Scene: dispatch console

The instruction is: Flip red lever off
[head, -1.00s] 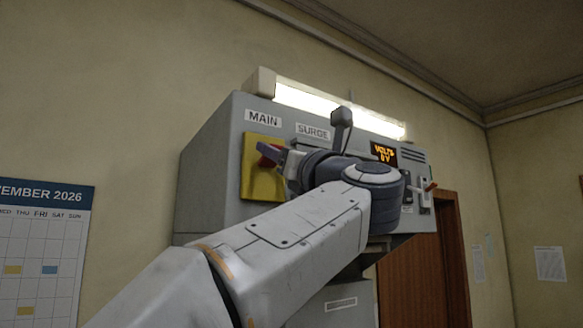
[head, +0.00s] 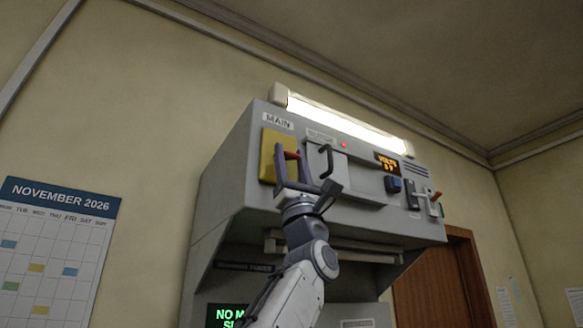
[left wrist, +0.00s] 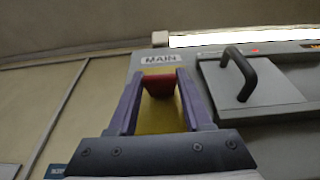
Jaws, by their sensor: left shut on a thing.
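The red lever (head: 291,155) is on a yellow plate (head: 267,154) under the MAIN label, at the left of the grey console. My left gripper (head: 290,164) comes up from below, with its two purple fingers on either side of the lever, shut on it. In the left wrist view the red lever (left wrist: 159,84) shows between the fingertips (left wrist: 160,77), with the yellow plate (left wrist: 160,118) behind. The fingers hide part of the lever in the head view. My right gripper is not in view.
Right of the lever is a grey panel with a black handle (head: 326,161), under the SURGE label; it is close to my left gripper. A red light (head: 344,145), an orange display (head: 387,161) and more switches are farther right. A lit tube (head: 345,122) is on top.

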